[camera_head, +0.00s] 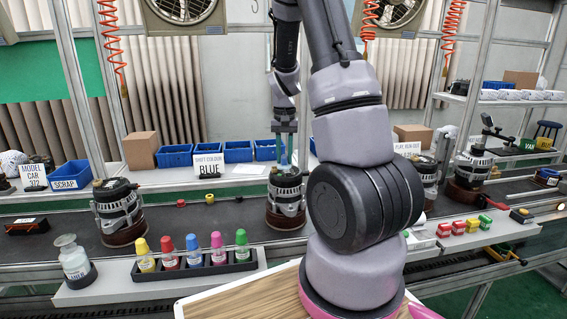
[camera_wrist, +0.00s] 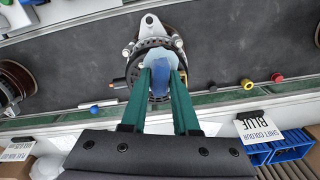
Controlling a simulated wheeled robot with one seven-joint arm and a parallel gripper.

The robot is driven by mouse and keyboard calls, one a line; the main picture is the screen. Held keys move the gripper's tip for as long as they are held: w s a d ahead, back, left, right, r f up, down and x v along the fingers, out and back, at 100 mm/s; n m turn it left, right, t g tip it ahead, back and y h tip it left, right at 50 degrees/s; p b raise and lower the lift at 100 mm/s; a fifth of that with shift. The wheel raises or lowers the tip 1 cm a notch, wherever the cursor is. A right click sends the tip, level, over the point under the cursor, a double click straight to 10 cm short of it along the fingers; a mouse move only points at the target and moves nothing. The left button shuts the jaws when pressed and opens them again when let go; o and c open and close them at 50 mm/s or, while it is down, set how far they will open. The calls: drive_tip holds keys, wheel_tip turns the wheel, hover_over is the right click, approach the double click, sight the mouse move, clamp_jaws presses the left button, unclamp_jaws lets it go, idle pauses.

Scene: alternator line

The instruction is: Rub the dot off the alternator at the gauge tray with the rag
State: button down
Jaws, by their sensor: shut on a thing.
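My gripper (camera_head: 285,148) points straight down over the middle alternator (camera_head: 285,193) on the dark conveyor. In the wrist view its green fingers (camera_wrist: 160,85) are shut on a blue and pale-blue cloth, the rag (camera_wrist: 162,72). The rag lies over the top of the alternator (camera_wrist: 131,52) and seems to touch it. The rag hides much of that alternator's top, and I see no dot. Another alternator (camera_head: 118,207) stands at the left. More stand at the right, one of them (camera_head: 471,173) beyond my arm. I cannot tell which object is the gauge tray.
A black rack (camera_head: 200,271) of colour-capped bottles and a white-labelled jar (camera_head: 73,259) stand in front of the conveyor. Coloured blocks (camera_head: 472,225) sit front right. Blue bins (camera_head: 238,152) and a BLUE sign (camera_head: 209,165) line the back shelf. The belt (camera_head: 165,225) between the left and middle alternators is mostly clear.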

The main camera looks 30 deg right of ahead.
drive_tip(key=shift+r, duration=2.4)
